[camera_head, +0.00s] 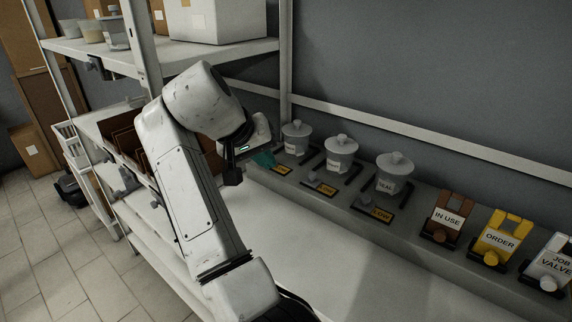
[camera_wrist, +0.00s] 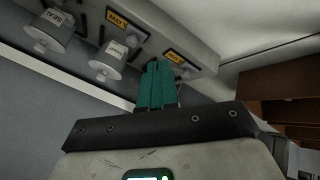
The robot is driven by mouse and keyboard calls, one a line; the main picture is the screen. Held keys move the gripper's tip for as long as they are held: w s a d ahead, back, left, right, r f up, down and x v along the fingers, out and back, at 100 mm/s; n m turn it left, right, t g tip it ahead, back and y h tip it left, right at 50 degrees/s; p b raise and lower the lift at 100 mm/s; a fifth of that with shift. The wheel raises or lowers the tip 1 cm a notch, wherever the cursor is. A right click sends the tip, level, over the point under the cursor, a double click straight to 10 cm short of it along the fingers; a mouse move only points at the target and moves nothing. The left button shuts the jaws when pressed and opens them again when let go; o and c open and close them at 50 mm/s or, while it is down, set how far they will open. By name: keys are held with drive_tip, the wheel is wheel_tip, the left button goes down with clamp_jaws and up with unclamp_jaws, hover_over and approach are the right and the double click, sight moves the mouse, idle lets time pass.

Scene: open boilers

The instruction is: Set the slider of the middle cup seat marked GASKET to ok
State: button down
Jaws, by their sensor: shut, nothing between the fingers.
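The middle cup (camera_head: 341,152) is white with a lidded knob. Its own label is too small to read surely. The slider (camera_head: 310,177) of its seat is a grey knob beside a yellow LOW plate (camera_head: 325,189). In the wrist view the middle cup (camera_wrist: 106,62) and its LOW plate (camera_wrist: 118,22) also show. My gripper (camera_head: 264,159) has teal fingers, shut and empty, close to the leftmost seat and left of the middle one. In the wrist view the fingers (camera_wrist: 156,84) hide much of the leftmost seat.
The leftmost cup (camera_head: 296,138) and the SEAL cup (camera_head: 394,172) flank the middle one, each with a yellow plate. Black brackets stand between seats. Tags IN USE (camera_head: 447,218), ORDER (camera_head: 499,238) and JOB VALVE (camera_head: 552,264) follow on the right. The bench in front is clear.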

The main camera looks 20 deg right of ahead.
drive_tip(key=p, duration=0.2)
approach(306, 180)
drive_tip(key=f, duration=0.1)
drive_tip(key=w+a+f, duration=0.1)
drive_tip(key=w+f, duration=0.1)
drive_tip(key=f, duration=0.1)
drive_tip(key=shift+w+a+f, duration=0.1)
drive_tip(key=shift+a+f, duration=0.05)
drive_tip(key=d+p, duration=0.1)
drive_tip(key=d, duration=0.2)
drive_tip(key=shift+d, duration=0.45)
